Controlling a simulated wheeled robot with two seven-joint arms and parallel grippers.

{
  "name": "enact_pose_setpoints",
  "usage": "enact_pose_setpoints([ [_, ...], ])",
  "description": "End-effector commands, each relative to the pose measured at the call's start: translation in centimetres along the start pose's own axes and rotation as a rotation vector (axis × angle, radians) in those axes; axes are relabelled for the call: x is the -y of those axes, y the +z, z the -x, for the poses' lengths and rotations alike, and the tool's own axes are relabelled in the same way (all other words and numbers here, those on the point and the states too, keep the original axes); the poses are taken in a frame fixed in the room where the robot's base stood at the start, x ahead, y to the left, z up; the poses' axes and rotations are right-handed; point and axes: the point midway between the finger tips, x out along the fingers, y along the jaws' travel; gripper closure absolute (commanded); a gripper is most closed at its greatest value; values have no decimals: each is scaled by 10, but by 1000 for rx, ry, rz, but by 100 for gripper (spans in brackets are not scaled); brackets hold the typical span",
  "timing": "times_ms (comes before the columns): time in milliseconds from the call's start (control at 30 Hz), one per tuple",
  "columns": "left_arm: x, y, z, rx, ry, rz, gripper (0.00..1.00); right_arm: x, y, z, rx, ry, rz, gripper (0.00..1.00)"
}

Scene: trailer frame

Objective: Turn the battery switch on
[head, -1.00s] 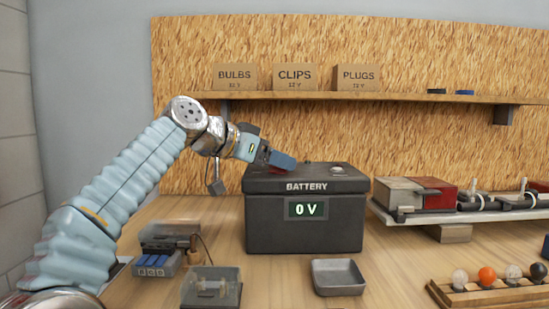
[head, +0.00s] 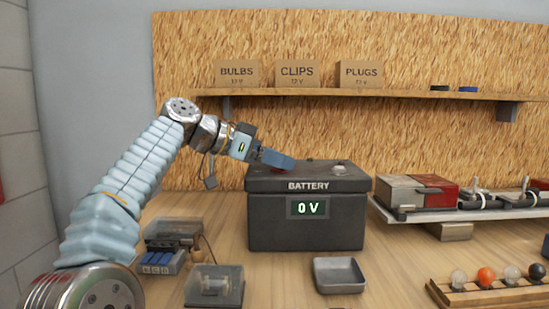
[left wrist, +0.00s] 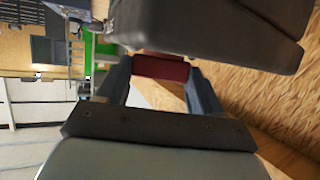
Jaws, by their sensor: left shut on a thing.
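The black battery (head: 306,222) stands on the wooden bench, and its display (head: 308,208) reads "0 V". A red switch (head: 284,170) sits at the back left of its top, mostly hidden by my left gripper. My left gripper (head: 284,162) reaches over the battery top from the left. In the left wrist view, the red switch (left wrist: 160,67) lies between the two fingertips, and the gripper (left wrist: 160,75) is shut on it. The dark battery (left wrist: 215,30) fills the top of that view. My right gripper is in neither view.
A metal tray (head: 339,276) lies in front of the battery. Clear-covered parts (head: 214,286) and a fuse block (head: 165,262) stand at left. A red and grey unit (head: 417,191) is at right, with a bulb rack (head: 490,291) before it. A shelf (head: 380,94) runs above.

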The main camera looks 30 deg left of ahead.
Motion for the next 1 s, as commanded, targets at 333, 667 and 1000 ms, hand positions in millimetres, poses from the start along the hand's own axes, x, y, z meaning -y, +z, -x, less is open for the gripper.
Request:
enact_pose_setpoints([
  [333, 0, 1, -1, 4, 1, 1, 8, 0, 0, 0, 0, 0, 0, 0],
  [667, 1, 1, 19, 3, -3, 1, 8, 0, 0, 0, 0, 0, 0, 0],
  [1000, 2, 1, 105, 3, -7, 2, 8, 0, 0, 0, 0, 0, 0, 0],
])
